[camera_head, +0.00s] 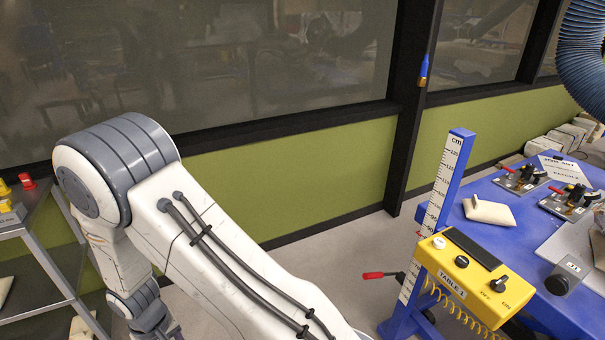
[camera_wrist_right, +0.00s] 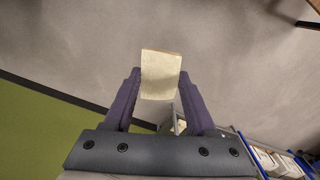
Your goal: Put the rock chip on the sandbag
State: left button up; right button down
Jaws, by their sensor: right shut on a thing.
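My right gripper (camera_wrist_right: 160,88) shows in the right wrist view, its two purple fingers shut on a pale cream, blocky piece, which I take to be the rock chip (camera_wrist_right: 161,72). The chip sticks out past the fingertips, with bare grey floor behind it. In the head view a cream, pillow-like pad, which looks like the sandbag (camera_head: 489,211), lies on the blue table (camera_head: 519,203) at the right. Nothing is seen on top of it. Neither gripper's fingers show in the head view.
A blue post with a cm scale (camera_head: 446,185) and a yellow control box (camera_head: 472,272) stand at the table's near left corner. Clamp fixtures (camera_head: 520,178) sit behind the pad. A metal shelf (camera_head: 35,262) stands at left.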

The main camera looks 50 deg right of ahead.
aim_at(493, 205)
jog(key=z, duration=1.2)
